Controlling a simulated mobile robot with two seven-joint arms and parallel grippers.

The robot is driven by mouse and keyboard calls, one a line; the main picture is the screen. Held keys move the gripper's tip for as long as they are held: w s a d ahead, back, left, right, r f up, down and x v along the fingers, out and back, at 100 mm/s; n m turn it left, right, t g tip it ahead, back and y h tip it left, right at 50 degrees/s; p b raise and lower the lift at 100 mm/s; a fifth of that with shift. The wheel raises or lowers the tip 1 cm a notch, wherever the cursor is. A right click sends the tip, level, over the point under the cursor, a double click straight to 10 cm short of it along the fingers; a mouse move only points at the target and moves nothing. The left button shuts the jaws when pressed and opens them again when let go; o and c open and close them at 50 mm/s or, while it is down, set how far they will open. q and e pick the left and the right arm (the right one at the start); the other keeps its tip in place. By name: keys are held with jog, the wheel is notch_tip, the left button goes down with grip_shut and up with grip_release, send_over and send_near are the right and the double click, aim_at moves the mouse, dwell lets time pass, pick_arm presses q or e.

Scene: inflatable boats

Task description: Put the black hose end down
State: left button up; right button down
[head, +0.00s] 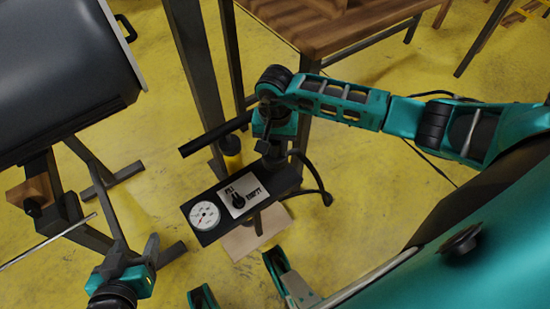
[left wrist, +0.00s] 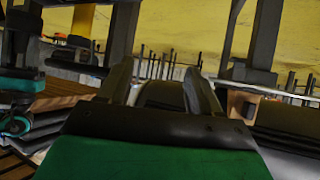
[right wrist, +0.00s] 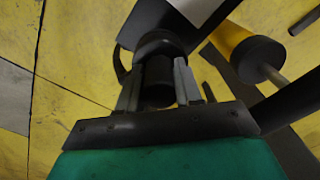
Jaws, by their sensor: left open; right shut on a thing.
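My right gripper (head: 272,150) is shut on the black hose end, above the far end of a dark panel (head: 208,235) with a round white gauge (head: 205,215) and a pale label plate. In the right wrist view, the black hose end (right wrist: 157,82) is between the two fingers of the right gripper (right wrist: 158,85). A black hose (head: 318,180) curves away to the right of the panel. My left gripper (head: 150,248) is open at the lower left, apart from the panel. A dark rounded shape shows between its fingers in the left wrist view (left wrist: 163,85); I cannot tell what it is.
A large black rounded body (head: 60,70) on dark supports stands at the left. A wooden table (head: 335,25) is at the back. A yellow and black cylinder (right wrist: 240,50) stands beside the panel. Yellow floor (head: 380,215) is clear to the right.

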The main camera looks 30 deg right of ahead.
aim_at(275, 158)
notch_tip(275, 158, down, 5)
jog(key=shift+r+b, duration=0.1)
jog(key=shift+b, duration=0.55)
jog(key=shift+f, duration=0.3)
jog(key=shift+r, duration=0.1)
jog(key=shift+f, duration=0.25)
jog(key=c, duration=0.8)
grip_release()
jog(key=shift+r, duration=0.1)
pick_arm(q)
jog(key=shift+w+d+f, duration=0.2)
jog(key=shift+d+f, duration=0.05)
jog(key=shift+f, duration=0.05)
pick_arm(e)
jog(key=shift+o, duration=0.2)
